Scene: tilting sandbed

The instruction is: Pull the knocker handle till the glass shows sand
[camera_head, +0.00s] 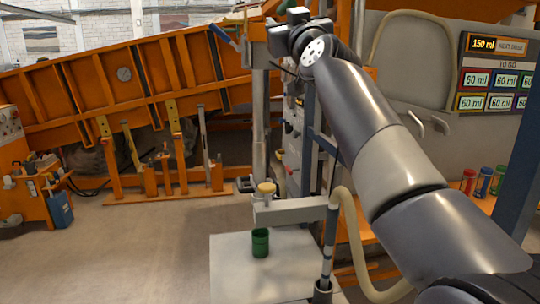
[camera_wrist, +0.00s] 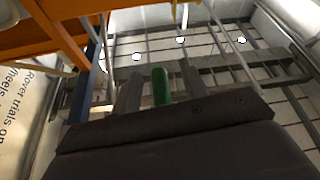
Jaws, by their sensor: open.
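My gripper (camera_wrist: 160,90) is open in the wrist view, with one finger on each side of a green rounded grip. This green grip (camera_wrist: 160,84) looks like the knocker handle; I cannot tell whether the fingers touch it. In the head view my arm reaches up to the tall post at the orange sandbed (camera_head: 85,90), and its own links hide the fingertips. A green cup (camera_head: 260,243) stands upright on a pale table (camera_head: 228,265), below a pale arm with a yellowish cap (camera_head: 266,188). I cannot make out sand in any glass.
A grey panel (camera_head: 440,100) at right carries a lit 150 ml sign (camera_head: 482,44) and coloured 60 ml tiles. Red, blue and green tubes (camera_head: 484,182) stand on a shelf below. A pale hose (camera_head: 352,240) hangs beside the table. Floor at left front is clear.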

